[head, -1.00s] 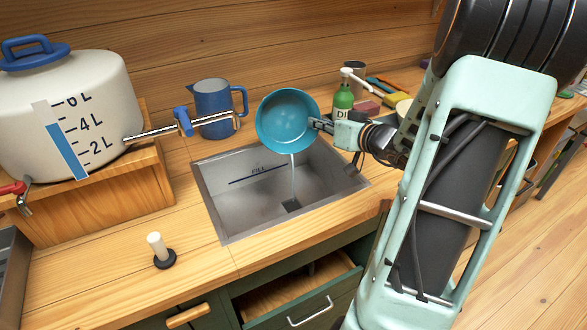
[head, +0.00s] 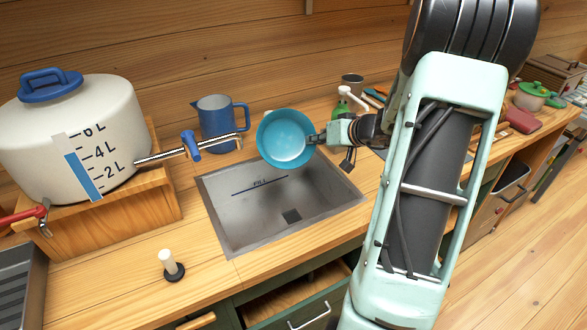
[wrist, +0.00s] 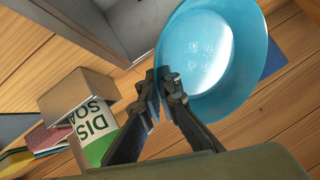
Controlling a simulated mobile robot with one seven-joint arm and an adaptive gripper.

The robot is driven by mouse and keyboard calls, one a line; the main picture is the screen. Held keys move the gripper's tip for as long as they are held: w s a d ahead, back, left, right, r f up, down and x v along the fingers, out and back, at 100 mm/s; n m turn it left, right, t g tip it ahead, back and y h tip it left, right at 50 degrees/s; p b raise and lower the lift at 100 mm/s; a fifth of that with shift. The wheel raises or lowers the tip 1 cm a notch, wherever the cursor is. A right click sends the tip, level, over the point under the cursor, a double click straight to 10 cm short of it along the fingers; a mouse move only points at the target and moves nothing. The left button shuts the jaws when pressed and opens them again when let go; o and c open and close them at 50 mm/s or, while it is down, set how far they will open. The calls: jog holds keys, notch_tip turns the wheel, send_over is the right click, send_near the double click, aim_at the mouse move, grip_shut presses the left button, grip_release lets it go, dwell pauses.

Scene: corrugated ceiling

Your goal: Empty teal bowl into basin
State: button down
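The teal bowl (head: 287,139) is tilted, with its inside facing the camera, above the back edge of the basin (head: 240,217). No stream falls from it. It also shows in the wrist view (wrist: 240,85), with pale specks and a bright patch inside; I cannot tell if liquid is left. My gripper (head: 314,138) is shut on the bowl's rim at its right side; its fingers pinch the rim in the wrist view (wrist: 167,88).
A blue pitcher (head: 217,122) stands behind. A green soap bottle (head: 343,105) is at the back right. A stopper (head: 170,264) stands on the front counter. A drawer (head: 300,300) is open below.

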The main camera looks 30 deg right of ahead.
jog(key=shift+w, duration=0.1)
jog(key=shift+w+g+p, duration=0.15)
jog(key=shift+g+p, duration=0.25)
jog(key=shift+p, duration=0.15)
jog(key=shift+w+p, duration=0.1)
jog(key=shift+p, duration=0.4)
jog(key=p, duration=0.1)
jog(key=g+p, duration=0.1)
jog(key=p, duration=0.1)
jog(key=shift+w+d+f, duration=0.1)
jog(key=shift+w+f, duration=0.2)
jog(key=shift+w, duration=0.05)
jog(key=w+d+r+m+g+y+p, duration=0.1)
jog(key=w+d+r+g+p, duration=0.1)
jog(key=w+r+g+p, duration=0.4)
jog(key=shift+w+r+m+g+y+p, duration=0.3)
jog(key=shift+w+r+m+g+p, duration=0.25)
jog(key=shift+p, duration=0.85)
jog(key=shift+w+f, duration=0.15)
